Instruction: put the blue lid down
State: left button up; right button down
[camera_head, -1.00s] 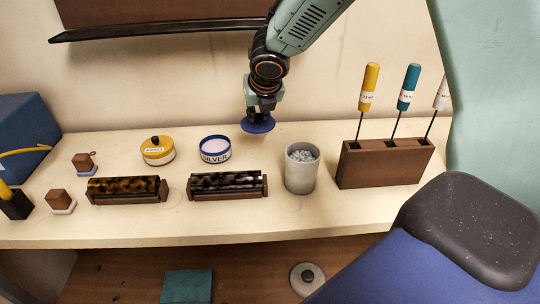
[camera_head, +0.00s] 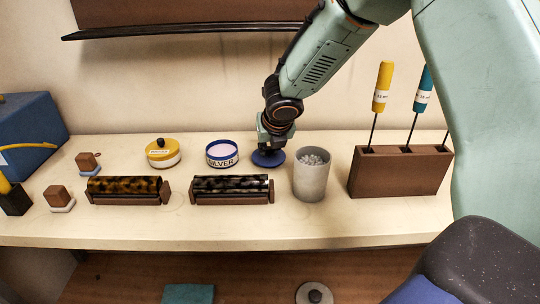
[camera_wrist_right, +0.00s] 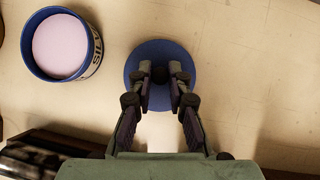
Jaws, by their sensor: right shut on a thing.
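The blue lid (camera_head: 268,159) is a flat round disc at or just above the bench top, right of the open silver tin. It also shows in the right wrist view (camera_wrist_right: 160,50). My right gripper (camera_head: 272,148) is above the lid and shut on its dark knob; in the wrist view its fingertips (camera_wrist_right: 160,74) meet at the knob. Whether the lid touches the bench is hard to tell. The silver tin (camera_head: 222,154) is white and blue, open, with pale pink contents; it shows at the upper left of the wrist view (camera_wrist_right: 62,46). My left gripper is not in view.
A grey cup (camera_head: 310,180) of pale bits stands close to the lid's right. A wooden rack (camera_head: 400,173) with screwdrivers is farther right. Bare bench lies in front of the cup.

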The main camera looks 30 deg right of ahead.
jog(key=shift+w+f, duration=0.15)
jog(key=shift+f, duration=0.55)
jog(key=shift+r, duration=0.15)
jog(key=shift+s+f+b, duration=0.2)
jog(key=shift+b, duration=0.1)
jog(key=c, duration=1.3)
grip_release()
jog(key=shift+w, duration=0.1)
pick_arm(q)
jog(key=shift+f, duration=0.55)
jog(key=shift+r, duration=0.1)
pick_arm(e)
jog(key=shift+r, duration=0.1)
jog(key=shift+r+p, duration=0.35)
jog(key=shift+r, duration=0.05)
pick_arm(q)
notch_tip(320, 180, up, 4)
jog(key=p, duration=0.3)
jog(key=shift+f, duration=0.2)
pick_arm(e)
jog(key=v, duration=1.1)
jog(key=shift+s+r, duration=0.2)
jog(key=shift+s, duration=0.1)
